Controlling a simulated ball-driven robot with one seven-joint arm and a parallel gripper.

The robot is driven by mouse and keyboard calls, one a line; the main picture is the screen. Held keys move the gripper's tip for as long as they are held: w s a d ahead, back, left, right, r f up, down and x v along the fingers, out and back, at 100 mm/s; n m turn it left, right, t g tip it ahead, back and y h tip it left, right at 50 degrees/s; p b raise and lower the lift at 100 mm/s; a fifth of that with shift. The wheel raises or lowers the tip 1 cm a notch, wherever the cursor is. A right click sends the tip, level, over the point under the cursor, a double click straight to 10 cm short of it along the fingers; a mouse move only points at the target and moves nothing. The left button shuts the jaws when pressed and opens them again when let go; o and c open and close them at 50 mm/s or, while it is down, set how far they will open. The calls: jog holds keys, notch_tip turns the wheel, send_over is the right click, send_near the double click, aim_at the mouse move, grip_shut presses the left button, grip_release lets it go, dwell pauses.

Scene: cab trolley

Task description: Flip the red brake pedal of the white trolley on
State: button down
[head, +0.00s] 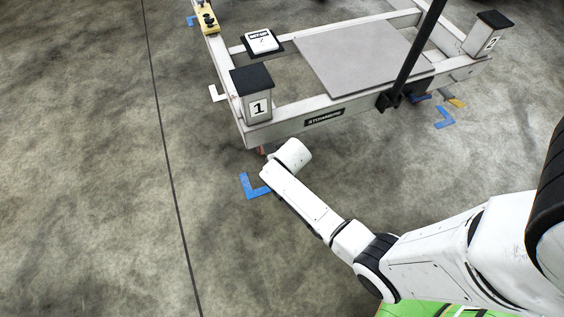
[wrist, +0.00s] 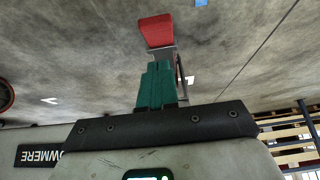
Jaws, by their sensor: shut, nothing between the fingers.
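The red brake pedal (wrist: 157,30) shows at the top of the wrist view, a flat red pad on a grey metal lever. My gripper (wrist: 158,66) has teal fingers, shut together with nothing between them. Their tips overlap the base of the lever in the picture; I cannot tell whether they touch it. In the head view, the white trolley (head: 295,129) stands ahead, and my wrist end is low by its near left corner, below post 1 (head: 258,107). Only a small reddish bit of the pedal (head: 263,151) shows there, and my fingers are hidden.
A grey plate (head: 360,65) lies on the trolley, with a black upright pole (head: 420,45) at its front. A yellow pedal-like part (head: 456,103) sticks out under the right corner. Blue floor marks (head: 254,186) lie near the corners. The floor to the left is clear.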

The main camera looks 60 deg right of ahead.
jog(key=shift+s+a+f+b, duration=0.15)
jog(key=shift+f+b, duration=0.35)
jog(key=shift+f, duration=0.6)
jog(key=shift+s+a+f+b, duration=0.15)
jog(key=shift+f+b, duration=0.3)
jog(key=shift+f, duration=0.65)
jog(key=shift+s+f+t+b, duration=0.15)
jog(key=shift+f+t+b, duration=0.2)
jog(key=shift+b, duration=0.1)
jog(key=shift+h, duration=0.3)
jog(key=shift+t, duration=0.35)
jog(key=shift+s+a+f+b, duration=0.15)
jog(key=shift+s+f+b, duration=0.1)
jog(key=shift+f+b, duration=0.5)
jog(key=shift+s+a+f+b, duration=0.25)
jog(key=shift+f+b, duration=0.25)
jog(key=shift+f, duration=0.5)
jog(key=shift+s+a+f+b, duration=0.1)
jog(key=shift+s+f+b, duration=0.15)
jog(key=shift+f+b, duration=0.5)
jog(key=shift+f, duration=0.15)
